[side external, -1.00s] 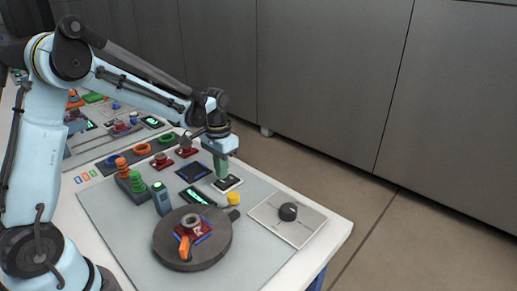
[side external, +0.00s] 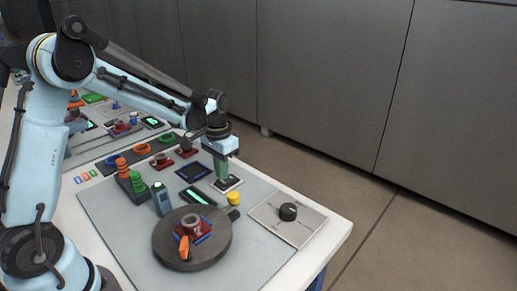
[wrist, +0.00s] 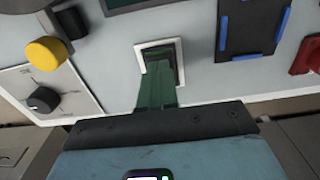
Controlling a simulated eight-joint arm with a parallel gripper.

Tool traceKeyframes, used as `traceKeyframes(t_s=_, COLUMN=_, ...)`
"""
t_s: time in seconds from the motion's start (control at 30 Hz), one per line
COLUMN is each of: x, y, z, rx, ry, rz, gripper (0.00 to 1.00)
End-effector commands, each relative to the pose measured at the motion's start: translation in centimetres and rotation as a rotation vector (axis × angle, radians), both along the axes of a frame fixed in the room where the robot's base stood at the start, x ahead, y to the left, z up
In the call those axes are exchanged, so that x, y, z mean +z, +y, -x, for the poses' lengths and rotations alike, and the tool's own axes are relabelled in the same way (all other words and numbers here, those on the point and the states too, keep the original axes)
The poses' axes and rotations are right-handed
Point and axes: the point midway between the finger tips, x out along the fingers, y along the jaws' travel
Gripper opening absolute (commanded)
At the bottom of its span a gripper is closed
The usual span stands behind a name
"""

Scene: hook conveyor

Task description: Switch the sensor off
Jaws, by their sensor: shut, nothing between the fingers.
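A dark rocker switch (wrist: 177,50) in a white frame is set in the grey panel at the top middle of the wrist view. Its white frame also shows in the side view (side external: 232,187). My gripper (side external: 222,178) points down at it; its green fingers are shut together and empty. In the wrist view the fingertips (wrist: 160,66) overlap the switch and hide part of it. I cannot tell whether they touch it or which way it is tipped. A blue-grey box (side external: 163,202) with a greenish top stands left of the display.
A display with green markings (side external: 195,196) and a yellow button (side external: 233,198) lie near the switch. A black knob on a pale plate (side external: 288,212) is to the right. A dark round turntable (side external: 170,242) is in front. A blue-edged dark tray (side external: 192,171) lies behind.

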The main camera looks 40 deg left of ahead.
Motion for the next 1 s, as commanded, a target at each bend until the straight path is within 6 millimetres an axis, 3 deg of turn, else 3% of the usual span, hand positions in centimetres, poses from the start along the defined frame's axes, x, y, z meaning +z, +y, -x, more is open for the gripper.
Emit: traceKeyframes(t_s=1.0, x=-1.4, y=0.0, z=0.0, rx=0.0, ry=0.0, rz=0.0, gripper=0.0)
